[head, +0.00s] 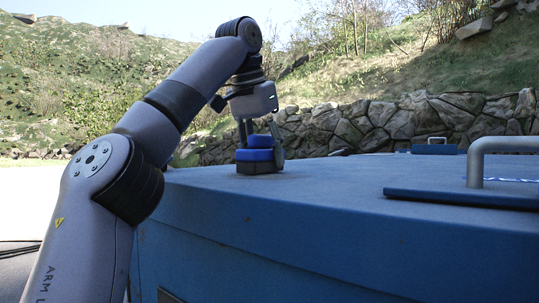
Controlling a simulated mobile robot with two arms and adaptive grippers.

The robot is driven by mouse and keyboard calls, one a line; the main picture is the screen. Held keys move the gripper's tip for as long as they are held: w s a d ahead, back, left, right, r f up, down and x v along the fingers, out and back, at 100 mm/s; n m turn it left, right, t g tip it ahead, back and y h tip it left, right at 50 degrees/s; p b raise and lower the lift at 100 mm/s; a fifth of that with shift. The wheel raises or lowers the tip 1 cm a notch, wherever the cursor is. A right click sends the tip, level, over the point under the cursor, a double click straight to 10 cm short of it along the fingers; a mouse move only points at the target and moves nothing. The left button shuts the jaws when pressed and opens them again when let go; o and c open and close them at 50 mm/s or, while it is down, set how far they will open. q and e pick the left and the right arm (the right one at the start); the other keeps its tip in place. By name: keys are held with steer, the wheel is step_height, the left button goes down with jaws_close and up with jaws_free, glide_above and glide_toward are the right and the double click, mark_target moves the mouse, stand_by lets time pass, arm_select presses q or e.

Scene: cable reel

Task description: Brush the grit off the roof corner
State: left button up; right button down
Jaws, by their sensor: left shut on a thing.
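The blue roof (330,200) fills the lower right of the head view, with its near-left corner close to my left arm. My left gripper (261,143) points down and is shut on a blue brush (256,156) with a dark lower part. The brush looks upright, with its underside at the roof surface near the left edge. I cannot tell for sure whether it presses on the roof. Grit cannot be made out on the roof at this size. My right gripper is not in view.
A smaller hatch with a handle (434,149) sits farther back. A white and blue cord (514,180) lies behind the near handle. The middle of the roof is clear.

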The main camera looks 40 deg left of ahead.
mark_target(251, 153)
arm_select(q)
steer(key=shift+s+d+f, duration=0.15)
steer(key=shift+s, duration=1.65)
steer(key=shift+s+d+f, duration=0.1)
steer(key=shift+s+d, duration=0.05)
steer(key=shift+s, duration=0.35)
steer(key=shift+s+d, duration=0.15)
steer(key=shift+s, duration=0.3)
steer(key=shift+s+d+f, duration=0.1)
steer(key=shift+s, duration=0.6)
steer(key=shift+d+p, duration=0.3)
steer(key=shift+d, duration=0.3)
steer(key=shift+c, duration=0.4)
steer(key=shift+w+d+p, duration=0.25)
steer(key=shift+w+p, duration=0.05)
steer(key=shift+w, duration=0.1)
steer(key=w, duration=0.1)
steer(key=w+p, duration=0.1)
steer(key=shift+w+a+r, duration=0.1)
steer(key=shift+w+r, duration=0.1)
steer(key=shift+w, duration=0.15)
steer(key=shift+w+a, duration=0.15)
steer(key=shift+w, duration=0.25)
